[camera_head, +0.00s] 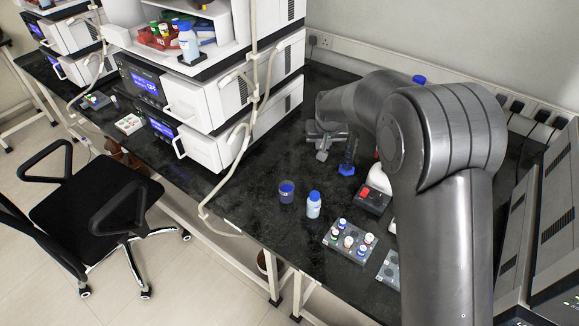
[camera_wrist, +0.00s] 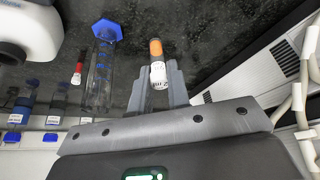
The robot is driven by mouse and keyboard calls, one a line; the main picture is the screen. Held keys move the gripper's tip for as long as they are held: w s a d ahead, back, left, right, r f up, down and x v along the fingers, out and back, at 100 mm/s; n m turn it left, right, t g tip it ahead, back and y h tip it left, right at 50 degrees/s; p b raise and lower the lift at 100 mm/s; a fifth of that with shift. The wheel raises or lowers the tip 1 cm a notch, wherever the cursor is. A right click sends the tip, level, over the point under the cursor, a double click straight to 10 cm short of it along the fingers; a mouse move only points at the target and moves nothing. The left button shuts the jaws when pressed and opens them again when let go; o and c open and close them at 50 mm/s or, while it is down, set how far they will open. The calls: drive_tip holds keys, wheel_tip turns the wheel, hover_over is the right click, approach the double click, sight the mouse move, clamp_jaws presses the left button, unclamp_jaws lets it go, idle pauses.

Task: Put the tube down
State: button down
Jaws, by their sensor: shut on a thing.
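The tube (camera_wrist: 157,72) has an orange cap and a white label with dark print. In the wrist view it is between the two grey fingers of my gripper (camera_wrist: 158,80), which are shut on it. Its capped end points away from the palm, over the dark bench. I cannot tell whether it touches the bench. In the head view my gripper (camera_head: 324,146) is over the black bench top (camera_head: 262,222), in front of the white instruments, and I cannot make out the tube there.
A clear cylinder with a blue hexagonal foot (camera_wrist: 105,60) stands close beside my gripper. A red-capped vial (camera_wrist: 77,70) is beyond it. White stacked instruments (camera_head: 210,100) are left.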

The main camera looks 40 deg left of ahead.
drive_tip(key=s+a+f, duration=0.1)
drive_tip(key=a+f, duration=0.1)
drive_tip(key=a, duration=0.1)
drive_tip(key=s+a+f, duration=0.1)
drive_tip(key=a+f, duration=0.1)
drive_tip(key=a, duration=0.1)
drive_tip(key=s+a+f, duration=0.1)
drive_tip(key=a+f, duration=0.1)
drive_tip(key=a, duration=0.2)
drive_tip(key=shift+f, duration=2.15)
drive_tip(key=shift+f, duration=0.1)
drive_tip(key=c, duration=1.4)
unclamp_jaws()
drive_tip(key=shift+o, duration=0.2)
